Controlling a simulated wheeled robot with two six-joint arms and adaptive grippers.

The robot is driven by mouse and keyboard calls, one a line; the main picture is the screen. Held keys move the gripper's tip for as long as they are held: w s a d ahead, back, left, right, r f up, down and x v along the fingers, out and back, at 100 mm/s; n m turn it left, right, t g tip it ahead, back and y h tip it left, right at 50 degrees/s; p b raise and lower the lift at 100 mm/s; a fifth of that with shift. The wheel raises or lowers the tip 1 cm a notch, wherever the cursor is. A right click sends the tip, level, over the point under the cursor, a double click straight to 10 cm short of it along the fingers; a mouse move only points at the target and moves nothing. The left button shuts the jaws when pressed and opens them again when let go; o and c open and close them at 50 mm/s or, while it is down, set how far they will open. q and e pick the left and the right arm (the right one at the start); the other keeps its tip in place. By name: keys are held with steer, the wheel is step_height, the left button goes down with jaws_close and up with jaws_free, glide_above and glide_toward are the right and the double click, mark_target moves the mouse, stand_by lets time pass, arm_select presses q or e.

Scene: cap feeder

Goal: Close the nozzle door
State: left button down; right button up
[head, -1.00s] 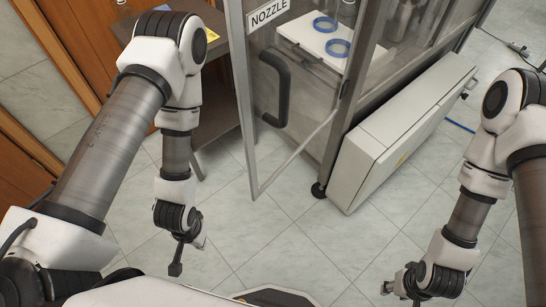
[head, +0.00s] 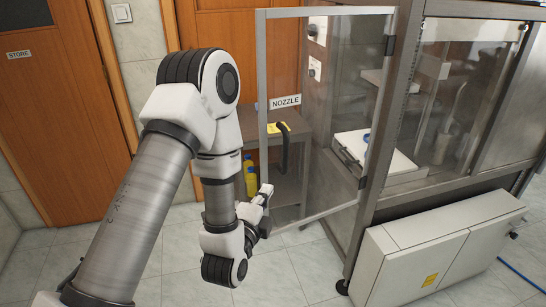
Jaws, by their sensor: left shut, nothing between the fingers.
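The nozzle door is a clear pane in a metal frame (head: 331,11), marked by a white NOZZLE label (head: 286,101). It stands open, swung out to the left from the cabinet post on its right. Its black curved handle (head: 285,150) is near the free left edge. My left gripper (head: 266,191) is shut and empty, low beside the door's free edge, below the handle. I cannot tell whether it touches the frame. My right gripper is not in view.
The cabinet (head: 392,120) holds a white tray (head: 398,165) with a blue ring. A low grey box (head: 440,240) stands below it. A brown side table (head: 297,124) with yellow bottles (head: 250,182) stands behind the door. Tiled floor in front is clear.

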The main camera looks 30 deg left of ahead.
arm_select(q)
steer(key=w+a+b, duration=0.1)
steer(key=w+a, duration=0.1)
steer(key=p, duration=0.2)
glide_toward(274, 154)
steer(key=w+d, duration=0.2)
steer(key=w, duration=0.1)
steer(key=w+a+p, duration=0.1)
steer(key=w+a, duration=0.1)
steer(key=a, duration=0.1)
steer(key=shift+w+r, duration=0.1)
steer(key=shift+w, duration=0.3)
steer(key=shift+w+a+p, duration=0.1)
steer(key=shift+a+p, duration=0.2)
steer(key=shift+a, duration=0.05)
steer(key=shift+d, duration=0.15)
steer(key=shift+w, duration=0.1)
